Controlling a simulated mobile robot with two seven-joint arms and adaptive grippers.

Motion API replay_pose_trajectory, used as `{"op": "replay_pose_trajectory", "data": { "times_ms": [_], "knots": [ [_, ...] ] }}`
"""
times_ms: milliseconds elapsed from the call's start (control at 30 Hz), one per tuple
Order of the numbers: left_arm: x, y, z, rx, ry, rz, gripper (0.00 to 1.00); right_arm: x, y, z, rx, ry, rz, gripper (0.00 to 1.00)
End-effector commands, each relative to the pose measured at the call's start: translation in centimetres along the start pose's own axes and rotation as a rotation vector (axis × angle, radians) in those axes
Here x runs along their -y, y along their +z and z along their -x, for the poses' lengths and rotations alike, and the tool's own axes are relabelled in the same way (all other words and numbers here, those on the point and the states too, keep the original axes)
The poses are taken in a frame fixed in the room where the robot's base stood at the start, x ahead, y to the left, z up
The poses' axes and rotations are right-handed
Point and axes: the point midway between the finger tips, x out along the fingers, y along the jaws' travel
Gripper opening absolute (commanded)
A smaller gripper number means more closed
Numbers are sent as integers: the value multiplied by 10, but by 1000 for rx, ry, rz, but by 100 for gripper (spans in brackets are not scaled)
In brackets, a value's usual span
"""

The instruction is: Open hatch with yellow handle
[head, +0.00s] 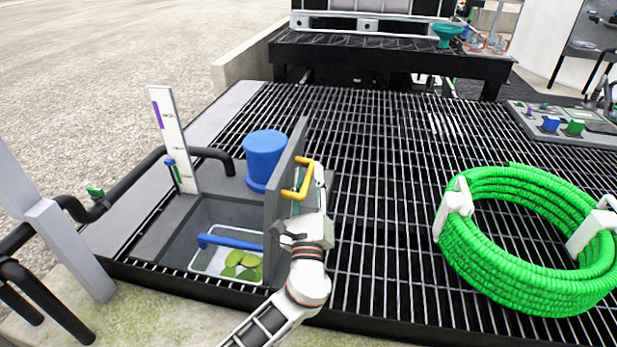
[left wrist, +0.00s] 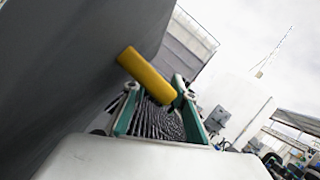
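The grey hatch (head: 284,190) stands about upright on its edge at the right side of an uncovered compartment. It fills the left of the left wrist view as a dark grey panel (left wrist: 70,70). Its yellow handle (head: 303,162) is on the panel's right face and also shows in the left wrist view (left wrist: 145,74). My left gripper (head: 309,194) is right of the panel, beside the handle. In the left wrist view its teal-edged fingers (left wrist: 160,92) are spread apart, with the handle's end near their tips; contact is unclear. My right gripper is not in view.
The compartment holds a white tray (head: 205,264) with green pieces (head: 243,262) and a blue bar (head: 232,242). A blue cylinder (head: 265,158) stands behind the hatch. A green hose coil (head: 520,285) lies at right. The grating (head: 385,190) between is clear.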

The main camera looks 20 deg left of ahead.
Motion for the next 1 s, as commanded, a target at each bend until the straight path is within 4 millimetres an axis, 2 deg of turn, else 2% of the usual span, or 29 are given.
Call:
{"op": "replay_pose_trajectory", "data": {
  "times_ms": [167,267,700,833,1000],
  "knots": [
    [0,0,3,-1,0,0,27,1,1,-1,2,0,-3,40],
    [-1,-1,13,-2,1,-1,27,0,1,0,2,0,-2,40],
    [-1,-1,96,-3,1,0,27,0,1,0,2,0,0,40],
    [0,0,112,-1,-1,-1,27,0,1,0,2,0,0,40],
    [0,0,120,0,0,0,27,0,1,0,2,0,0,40]
  ]
}}
